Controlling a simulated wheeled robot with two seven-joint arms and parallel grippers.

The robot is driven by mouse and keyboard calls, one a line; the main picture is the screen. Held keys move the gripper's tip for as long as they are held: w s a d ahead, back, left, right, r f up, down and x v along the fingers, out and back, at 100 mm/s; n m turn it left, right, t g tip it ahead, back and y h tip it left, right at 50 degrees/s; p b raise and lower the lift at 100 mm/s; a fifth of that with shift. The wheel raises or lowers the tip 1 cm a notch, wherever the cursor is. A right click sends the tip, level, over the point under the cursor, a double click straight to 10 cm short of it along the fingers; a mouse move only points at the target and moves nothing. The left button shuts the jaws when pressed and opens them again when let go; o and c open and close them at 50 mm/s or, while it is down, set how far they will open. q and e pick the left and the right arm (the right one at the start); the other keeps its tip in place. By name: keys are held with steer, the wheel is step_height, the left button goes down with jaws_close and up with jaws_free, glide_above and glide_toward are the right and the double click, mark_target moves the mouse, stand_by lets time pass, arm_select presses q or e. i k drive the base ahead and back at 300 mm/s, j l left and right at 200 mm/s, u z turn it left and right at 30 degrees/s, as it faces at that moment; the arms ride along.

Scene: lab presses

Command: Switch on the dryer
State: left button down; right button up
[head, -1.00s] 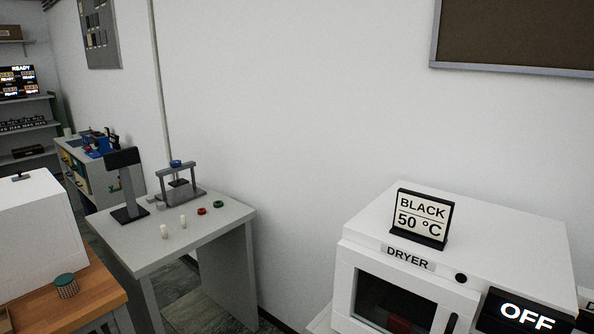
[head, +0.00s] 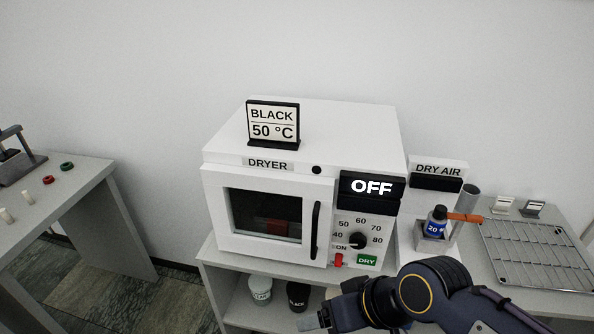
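The white dryer (head: 222,176) stands on a grey bench in the middle of the head view. Its display (head: 371,187) reads OFF. Its temperature knob (head: 358,241) sits in a dial marked from 40 to 80. Below it are a red switch (head: 338,260) under the word ON and a green DRY label (head: 367,260). The door with its black handle (head: 316,230) is shut, and something red shows behind the window. My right arm comes in from the lower right, its gripper (head: 312,321) below the dryer front and mostly cut off or hidden. My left gripper is not in view.
A sign (head: 273,124) reading BLACK 50 °C stands on the dryer. To the right are a DRY AIR unit (head: 437,168), a small blue-labelled bottle (head: 436,222) and a wire rack (head: 535,256). A white jar (head: 260,288) and a black jar (head: 298,296) stand on the shelf below.

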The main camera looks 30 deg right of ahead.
mark_target(339, 259)
steer(key=z, duration=1.35)
